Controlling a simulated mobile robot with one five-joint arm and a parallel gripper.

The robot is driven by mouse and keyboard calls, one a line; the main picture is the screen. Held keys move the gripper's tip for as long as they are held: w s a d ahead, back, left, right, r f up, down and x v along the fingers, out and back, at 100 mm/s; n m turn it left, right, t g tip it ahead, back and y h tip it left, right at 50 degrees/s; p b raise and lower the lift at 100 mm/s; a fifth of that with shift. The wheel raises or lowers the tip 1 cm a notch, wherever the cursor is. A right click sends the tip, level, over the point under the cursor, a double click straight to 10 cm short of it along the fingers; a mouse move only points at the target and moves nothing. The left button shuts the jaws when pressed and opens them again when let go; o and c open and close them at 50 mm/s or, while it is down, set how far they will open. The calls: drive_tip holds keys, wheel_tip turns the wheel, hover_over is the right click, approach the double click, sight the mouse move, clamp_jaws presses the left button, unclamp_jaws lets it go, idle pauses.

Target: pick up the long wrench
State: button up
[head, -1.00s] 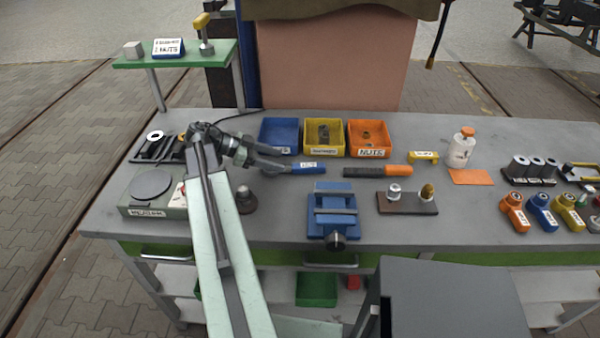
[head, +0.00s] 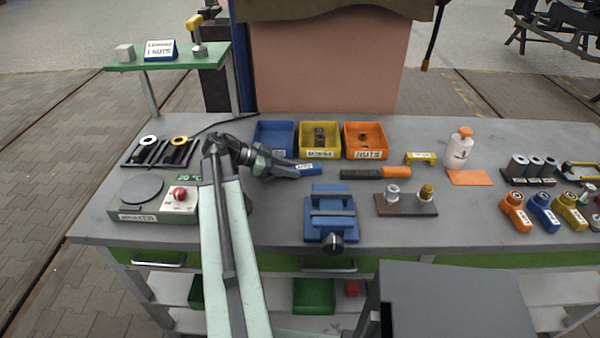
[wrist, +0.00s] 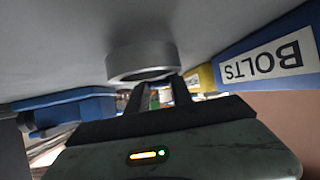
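My gripper (head: 287,167) is low over the bench, pointing right, close to the handle's left end. In the wrist view my gripper (wrist: 156,96) shows two dark fingers with a gap between them. A grey metal ring (wrist: 142,64) is just ahead of them; I cannot tell if it belongs to the wrench. Nothing is clearly held.
Blue (head: 273,138), yellow (head: 320,140) and orange (head: 366,140) bins stand just behind. A blue vise (head: 331,213) is in front. A black and orange-handled tool (head: 375,173) lies to the right. A box with a red button (head: 180,194) stands left.

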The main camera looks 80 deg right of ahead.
clamp_jaws()
wheel_tip(320, 180, up, 10)
drive_tip(key=p, duration=1)
drive_tip(key=shift+s, duration=0.15)
